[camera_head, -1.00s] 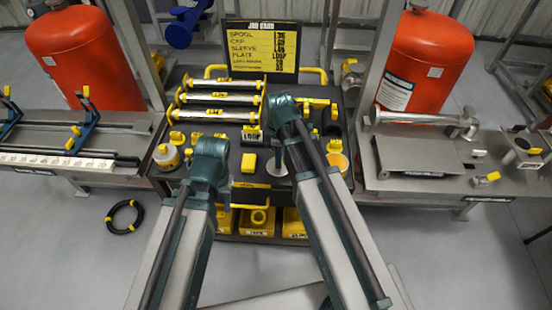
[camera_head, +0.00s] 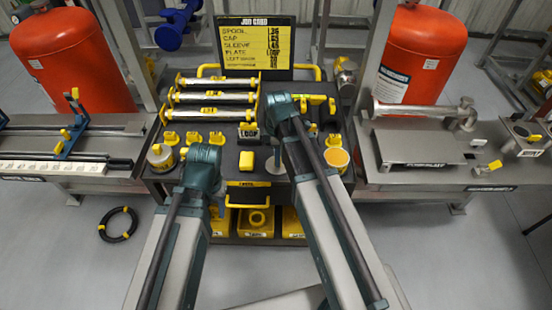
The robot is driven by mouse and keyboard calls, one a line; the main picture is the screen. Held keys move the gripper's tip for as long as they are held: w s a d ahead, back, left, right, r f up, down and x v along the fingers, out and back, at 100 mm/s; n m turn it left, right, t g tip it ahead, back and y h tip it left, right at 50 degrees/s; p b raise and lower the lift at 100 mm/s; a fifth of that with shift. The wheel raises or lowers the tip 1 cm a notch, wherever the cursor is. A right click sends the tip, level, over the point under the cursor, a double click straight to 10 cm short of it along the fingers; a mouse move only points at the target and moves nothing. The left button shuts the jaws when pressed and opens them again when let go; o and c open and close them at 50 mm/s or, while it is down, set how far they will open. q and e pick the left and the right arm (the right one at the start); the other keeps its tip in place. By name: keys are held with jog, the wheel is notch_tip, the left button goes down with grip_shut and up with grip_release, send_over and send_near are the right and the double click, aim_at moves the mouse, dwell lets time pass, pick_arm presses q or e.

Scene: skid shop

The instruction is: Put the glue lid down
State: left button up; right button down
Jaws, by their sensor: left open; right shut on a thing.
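An open round pot with an amber top (camera_head: 338,158), which looks like the glue pot, stands at the right of the dark bench top. My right gripper (camera_head: 274,162) points down over the bench's front middle, left of that pot, largely hidden by its own arm.
A yellow-topped jar (camera_head: 162,157) stands at the bench's left edge. A yellow block (camera_head: 251,160) lies between my grippers. Spools (camera_head: 213,97) lie on a rack behind, below the job card (camera_head: 255,47). A metal plate (camera_head: 420,147) is on the right bench.

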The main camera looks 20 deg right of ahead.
jog(key=shift+f, duration=0.2)
jog(key=c, duration=0.7)
grip_release()
jog(key=shift+r, duration=0.2)
notch_tip(320, 180, up, 12)
jog(key=p, duration=1.2)
jog(key=s+a+m, duration=0.3)
jog(key=s, duration=0.1)
jog(key=s+a+m, duration=0.4)
jog(key=s, duration=0.1)
jog(key=s+a+m+h, duration=0.1)
jog(key=s+a+m, duration=0.2)
jog(key=s+m, duration=0.1)
jog(key=shift+s+a, duration=0.3)
jog(key=shift+s, duration=0.35)
